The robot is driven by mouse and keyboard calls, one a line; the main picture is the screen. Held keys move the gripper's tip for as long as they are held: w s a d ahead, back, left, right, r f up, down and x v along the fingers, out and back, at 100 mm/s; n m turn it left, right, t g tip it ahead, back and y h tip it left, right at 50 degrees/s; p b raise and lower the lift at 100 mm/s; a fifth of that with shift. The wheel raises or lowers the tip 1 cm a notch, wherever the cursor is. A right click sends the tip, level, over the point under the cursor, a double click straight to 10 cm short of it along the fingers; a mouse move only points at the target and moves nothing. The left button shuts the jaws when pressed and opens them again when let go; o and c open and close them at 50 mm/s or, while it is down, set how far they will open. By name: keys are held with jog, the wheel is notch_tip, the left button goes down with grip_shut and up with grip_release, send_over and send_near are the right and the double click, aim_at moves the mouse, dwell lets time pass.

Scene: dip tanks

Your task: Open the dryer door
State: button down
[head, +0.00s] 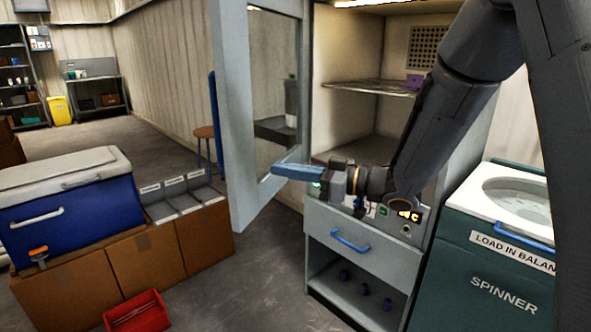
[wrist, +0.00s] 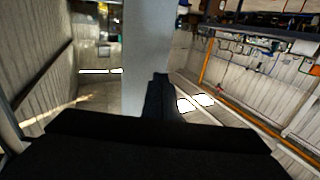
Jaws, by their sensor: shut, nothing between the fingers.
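The dryer door (head: 238,120), a grey frame around a glass pane, stands swung wide open to the left of the dryer cabinet (head: 365,150). The cabinet's inside shows, with a wire shelf (head: 372,87). My gripper (head: 275,170) is shut and empty. Its blue fingers point left and lie across the lower part of the door frame in the picture. I cannot tell if they touch it. In the wrist view the dark closed fingers (wrist: 160,82) point at a grey upright bar (wrist: 146,45), which appears to be the door frame. The door's handle is not visible.
A drawer (head: 345,238) with a blue handle is below the dryer opening. A green spinner (head: 490,275) stands at right. A blue cooler (head: 75,205) rests on cardboard boxes (head: 150,258) at left, with a red bin (head: 137,312) on the floor. Some floor is clear between them.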

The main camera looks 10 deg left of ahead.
aim_at(238, 163)
jog(key=p+x, duration=0.2)
jog(key=x, duration=0.7)
